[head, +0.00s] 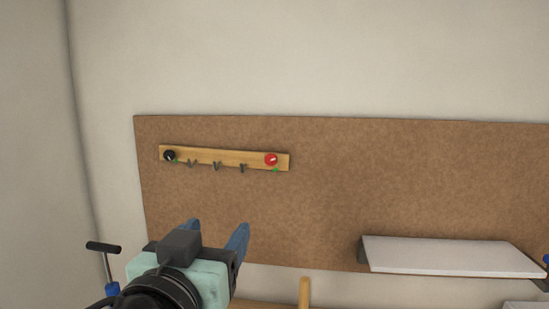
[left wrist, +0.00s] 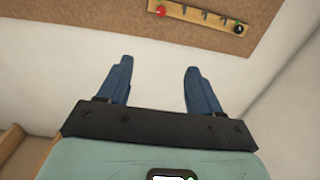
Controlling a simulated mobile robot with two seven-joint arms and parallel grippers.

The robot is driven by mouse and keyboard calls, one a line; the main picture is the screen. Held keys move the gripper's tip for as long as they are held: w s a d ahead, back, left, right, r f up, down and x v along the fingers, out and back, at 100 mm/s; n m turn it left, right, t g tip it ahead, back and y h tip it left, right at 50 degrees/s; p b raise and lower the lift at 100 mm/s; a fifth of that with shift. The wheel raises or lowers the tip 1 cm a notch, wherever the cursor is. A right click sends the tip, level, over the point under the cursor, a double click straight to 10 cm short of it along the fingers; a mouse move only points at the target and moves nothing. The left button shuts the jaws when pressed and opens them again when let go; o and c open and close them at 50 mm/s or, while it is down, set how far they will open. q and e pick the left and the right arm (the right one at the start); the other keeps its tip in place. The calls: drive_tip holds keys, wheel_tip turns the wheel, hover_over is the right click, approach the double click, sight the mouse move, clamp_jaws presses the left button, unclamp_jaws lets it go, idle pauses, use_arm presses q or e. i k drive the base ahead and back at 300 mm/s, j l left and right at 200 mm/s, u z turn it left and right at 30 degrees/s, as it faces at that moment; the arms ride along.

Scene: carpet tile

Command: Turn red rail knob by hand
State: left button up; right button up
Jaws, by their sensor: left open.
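The red knob (head: 271,159) sits at the right end of a wooden rail (head: 228,159) on the brown board. It has a pale mark on its face and a green spot just below it. In the left wrist view the red knob (left wrist: 161,11) is at the top, on the left end of the rail (left wrist: 190,13). A black knob (head: 169,155) is at the rail's other end. My left gripper (head: 216,231) is open and empty, below the rail and apart from it. Its two blue fingers (left wrist: 158,75) are spread. My right gripper is not in view.
Several dark hooks (head: 216,165) hang on the rail between the knobs. A white shelf (head: 450,256) juts from the board at lower right. A black-handled tool (head: 104,248) stands at lower left. The board (head: 400,180) right of the rail is bare.

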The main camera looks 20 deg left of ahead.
sight(270, 159)
drive_tip(key=i+j, duration=0.15)
drive_tip(key=i, duration=0.3)
drive_tip(key=i+j, duration=0.15)
drive_tip(key=i, duration=0.3)
